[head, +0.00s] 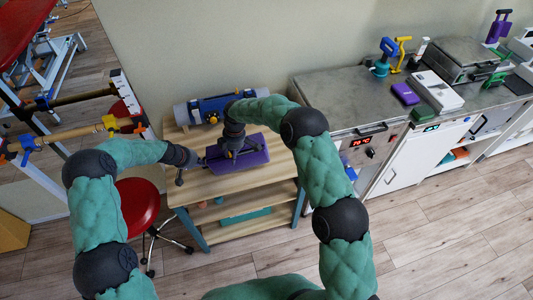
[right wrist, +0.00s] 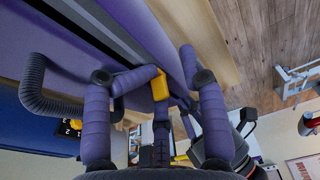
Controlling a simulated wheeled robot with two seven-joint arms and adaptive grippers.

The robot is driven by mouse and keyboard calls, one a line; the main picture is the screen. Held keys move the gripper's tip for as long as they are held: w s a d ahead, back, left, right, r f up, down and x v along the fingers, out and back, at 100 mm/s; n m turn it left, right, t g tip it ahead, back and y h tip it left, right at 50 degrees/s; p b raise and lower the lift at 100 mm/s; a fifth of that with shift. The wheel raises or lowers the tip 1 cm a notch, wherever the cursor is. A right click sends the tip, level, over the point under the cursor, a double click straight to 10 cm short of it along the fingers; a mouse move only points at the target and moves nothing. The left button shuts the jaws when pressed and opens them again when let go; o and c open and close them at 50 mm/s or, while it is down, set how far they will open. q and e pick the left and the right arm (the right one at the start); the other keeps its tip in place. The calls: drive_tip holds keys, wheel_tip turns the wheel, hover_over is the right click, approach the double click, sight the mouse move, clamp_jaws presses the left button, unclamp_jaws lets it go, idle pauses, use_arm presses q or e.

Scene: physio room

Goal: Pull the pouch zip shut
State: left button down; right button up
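The purple pouch (head: 250,158) lies on the wooden table, with a dark zip line along its top. It fills the upper left of the right wrist view (right wrist: 155,28). A yellow tab (right wrist: 160,85), seemingly the zip pull, shows near my right fingertips. My right gripper (head: 232,150) is over the pouch, in the head view hiding part of it. In the right wrist view its fingers (right wrist: 172,64) stand apart; one fingertip is close to the tab, but contact is unclear. My left gripper (head: 188,168) is at the pouch's left end; its fingers are too small to read.
A blue and grey cylindrical device (head: 215,107) stands at the back of the wooden table (head: 205,190). A red stool (head: 138,205) is to the left. A metal counter (head: 350,100) with several items is to the right. The floor in front is clear.

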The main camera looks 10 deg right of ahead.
use_arm(q)
drive_tip(key=shift+s+d+f, duration=0.25)
drive_tip(key=shift+s+f, duration=0.05)
drive_tip(key=shift+f, duration=0.2)
drive_tip(key=shift+s+d+f, duration=0.25)
drive_tip(key=shift+f, duration=0.2)
use_arm(e)
drive_tip(key=shift+w+d+r, duration=0.1)
drive_tip(key=shift+w+r, duration=0.1)
drive_tip(key=shift+r, duration=0.6)
drive_tip(key=shift+w+d+r, duration=0.1)
drive_tip(key=shift+w+r, duration=0.1)
drive_tip(key=shift+r, duration=1.65)
use_arm(q)
drive_tip(key=shift+w+r, duration=0.15)
use_arm(e)
drive_tip(key=shift+r, duration=0.85)
drive_tip(key=shift+s, duration=0.1)
use_arm(q)
drive_tip(key=shift+w+r, duration=0.1)
drive_tip(key=shift+w, duration=0.05)
drive_tip(key=c, duration=1.4)
unclamp_jaws()
drive_tip(key=shift+a, duration=0.1)
use_arm(e)
drive_tip(key=shift+a, duration=0.1)
use_arm(q)
drive_tip(key=shift+o, duration=0.2)
drive_tip(key=shift+r, duration=0.1)
